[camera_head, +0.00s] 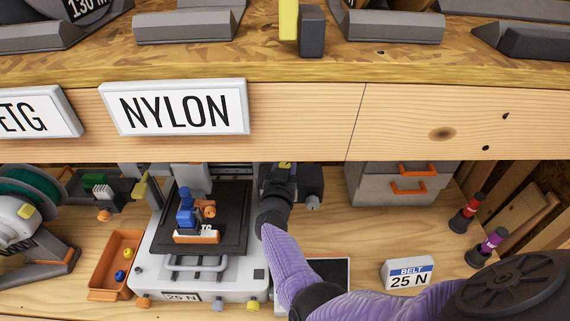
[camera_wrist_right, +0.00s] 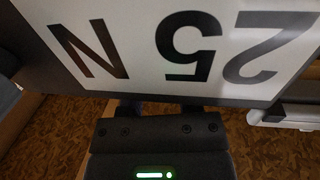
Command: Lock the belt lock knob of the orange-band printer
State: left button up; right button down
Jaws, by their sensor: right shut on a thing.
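An orange-edged block with a blue figure (camera_head: 187,222) is on the bed. My right gripper (camera_head: 285,170) is at the printer's back right, beside a dark block (camera_head: 310,182). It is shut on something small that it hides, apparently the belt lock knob. In the right wrist view a panel reading 25 N (camera_wrist_right: 205,45) appears upside down, close beyond my gripper (camera_wrist_right: 155,108). My left gripper is not in view.
The upper shelf with the NYLON sign (camera_head: 180,106) overhangs the back. A belt card reading 25 N (camera_head: 408,274) stands right of my arm, with grey drawers (camera_head: 378,188) behind. An orange tray (camera_head: 102,285) and a spool (camera_head: 28,200) are at left.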

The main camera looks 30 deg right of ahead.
jog(key=m+g+h+b, duration=0.2)
jog(key=m+g+h, duration=0.1)
jog(key=shift+f+g+b, duration=0.2)
jog(key=shift+g+b, duration=0.1)
jog(key=shift+b, duration=0.1)
jog(key=shift+r+m+g+h+b, duration=0.2)
jog(key=shift+m+g+h+b, duration=0.6)
jog(key=shift+m+g+b, duration=0.4)
jog(key=shift+c, duration=1.4)
grip_release()
jog(key=p+v, duration=0.2)
jog(key=v, duration=0.2)
jog(key=p+v, duration=0.2)
jog(key=v, duration=0.3)
jog(key=shift+a+r, duration=0.1)
jog(key=shift+r, duration=0.15)
jog(key=shift+s+a+f, duration=0.15)
jog(key=shift+a+f, duration=0.05)
jog(key=shift+a, duration=0.15)
